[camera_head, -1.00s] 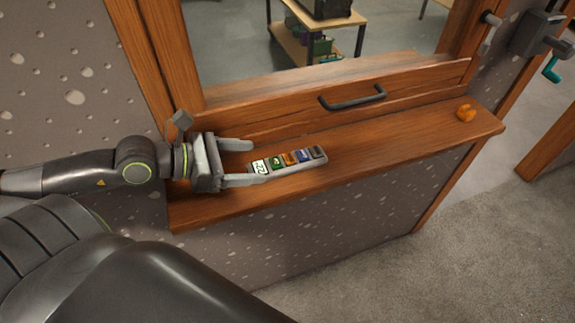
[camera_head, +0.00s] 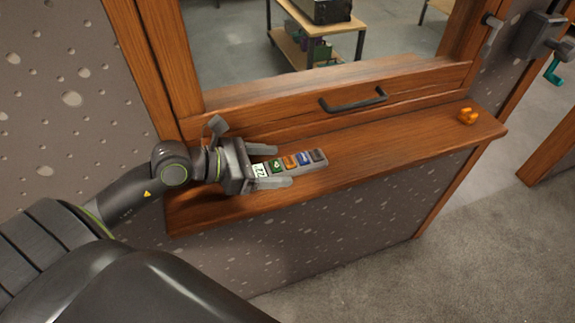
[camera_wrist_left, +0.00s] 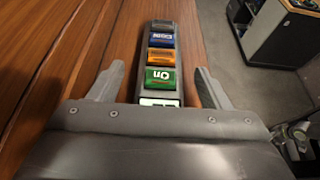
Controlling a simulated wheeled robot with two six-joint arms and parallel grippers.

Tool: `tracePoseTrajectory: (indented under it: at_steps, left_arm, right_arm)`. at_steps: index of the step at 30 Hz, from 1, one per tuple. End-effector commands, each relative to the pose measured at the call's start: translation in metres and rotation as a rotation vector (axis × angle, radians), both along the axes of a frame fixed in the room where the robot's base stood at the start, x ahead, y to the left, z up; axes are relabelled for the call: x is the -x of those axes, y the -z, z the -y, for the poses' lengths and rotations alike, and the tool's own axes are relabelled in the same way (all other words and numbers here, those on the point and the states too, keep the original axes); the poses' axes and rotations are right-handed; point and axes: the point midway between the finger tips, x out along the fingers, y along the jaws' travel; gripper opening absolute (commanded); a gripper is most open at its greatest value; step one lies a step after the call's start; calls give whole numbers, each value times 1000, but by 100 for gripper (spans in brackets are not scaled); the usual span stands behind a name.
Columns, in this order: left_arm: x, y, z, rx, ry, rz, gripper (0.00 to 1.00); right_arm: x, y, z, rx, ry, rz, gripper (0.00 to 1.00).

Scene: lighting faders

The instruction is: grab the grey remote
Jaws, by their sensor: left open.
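The grey remote (camera_head: 322,165) lies on the wooden sill, with a row of coloured switches in green, orange, blue and dark grey and a white label at its near end. It also shows in the left wrist view (camera_wrist_left: 162,24), running away from the palm. My left gripper (camera_head: 284,166) is open, with one finger on each side of the remote's near end. In the left wrist view the fingers (camera_wrist_left: 158,85) stand apart from the remote, with a gap on both sides. The gripper body hides part of the near end.
The wooden sill (camera_head: 400,150) is clear to the right of the remote, up to a small orange object (camera_head: 467,116). A dark handle (camera_head: 354,101) sits on the window frame behind. The sill's front edge drops to a speckled wall.

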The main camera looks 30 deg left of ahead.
Motion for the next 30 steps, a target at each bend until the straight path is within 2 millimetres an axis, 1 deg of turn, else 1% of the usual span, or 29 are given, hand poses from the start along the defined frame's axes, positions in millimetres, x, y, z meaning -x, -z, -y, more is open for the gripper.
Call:
tracePoseTrajectory:
  at_steps: [4, 13, 24, 25, 30]
  left_arm:
    - [-5, 2, 5, 2, 1, 1, 71]
    - [-5, 3, 5, 0, 1, -1, 71]
    - [-5, 3, 5, 0, 1, 0, 22]
    - [-5, 3, 5, 0, 1, 0, 19]
    - [-5, 2, 5, 1, 1, 1, 19]
  right_arm:
    - [1, 0, 0, 0, 0, -1, 0]
    - [2, 0, 0, 0, 0, -3, 0]
    - [2, 0, 0, 0, 0, -4, 0]
    - [2, 0, 0, 0, 0, -4, 0]
    - [2, 0, 0, 0, 0, -4, 0]
